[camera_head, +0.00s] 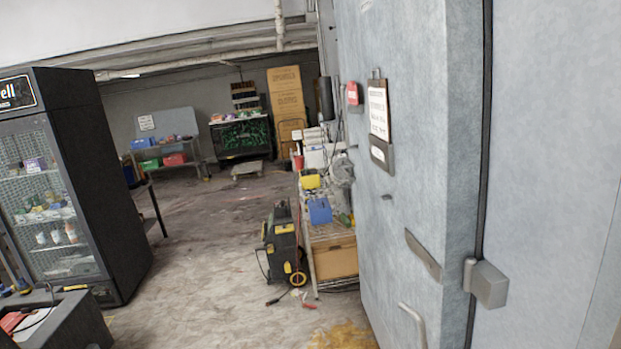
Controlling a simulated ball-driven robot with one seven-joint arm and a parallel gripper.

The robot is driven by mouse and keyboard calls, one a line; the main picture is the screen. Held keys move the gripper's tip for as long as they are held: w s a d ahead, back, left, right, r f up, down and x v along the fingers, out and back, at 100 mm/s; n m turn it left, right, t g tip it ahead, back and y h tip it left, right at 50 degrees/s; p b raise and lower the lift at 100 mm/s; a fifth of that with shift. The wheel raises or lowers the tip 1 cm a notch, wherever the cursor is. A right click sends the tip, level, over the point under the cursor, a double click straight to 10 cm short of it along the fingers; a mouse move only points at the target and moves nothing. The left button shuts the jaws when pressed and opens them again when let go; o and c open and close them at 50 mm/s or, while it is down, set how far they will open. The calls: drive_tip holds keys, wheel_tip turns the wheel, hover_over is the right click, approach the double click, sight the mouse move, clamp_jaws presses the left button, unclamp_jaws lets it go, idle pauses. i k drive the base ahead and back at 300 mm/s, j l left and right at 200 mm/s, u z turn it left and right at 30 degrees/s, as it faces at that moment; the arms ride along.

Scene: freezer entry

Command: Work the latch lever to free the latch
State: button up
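The pale blue-grey freezer panels (545,150) fill the right side of the view, with a dark vertical seam between them. A grey metal block (487,284) sits at this seam and looks like part of the latch. A flat slanted metal plate (423,255) is fixed to the panel left of it. A pale bent bar handle (412,322) shows lower down, cut off by the bottom edge. I cannot tell which of these is the latch lever or whether the latch is engaged. My gripper is not in view.
A clipboard (380,125) hangs on the left panel. A black and yellow machine (284,245) stands beside a loaded cart (333,258). A black glass-front cooler (100,180) stands left, with a dark box (70,325) below. Open floor (195,240) lies between.

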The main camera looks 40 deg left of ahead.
sight(344, 171)
drive_tip(key=i+j+u, duration=0.2)
drive_tip(key=i+j, duration=0.5)
drive_tip(key=j, duration=0.25)
drive_tip(key=i+j+u, duration=0.15)
drive_tip(key=i+j, duration=1.3)
drive_tip(key=j, duration=0.25)
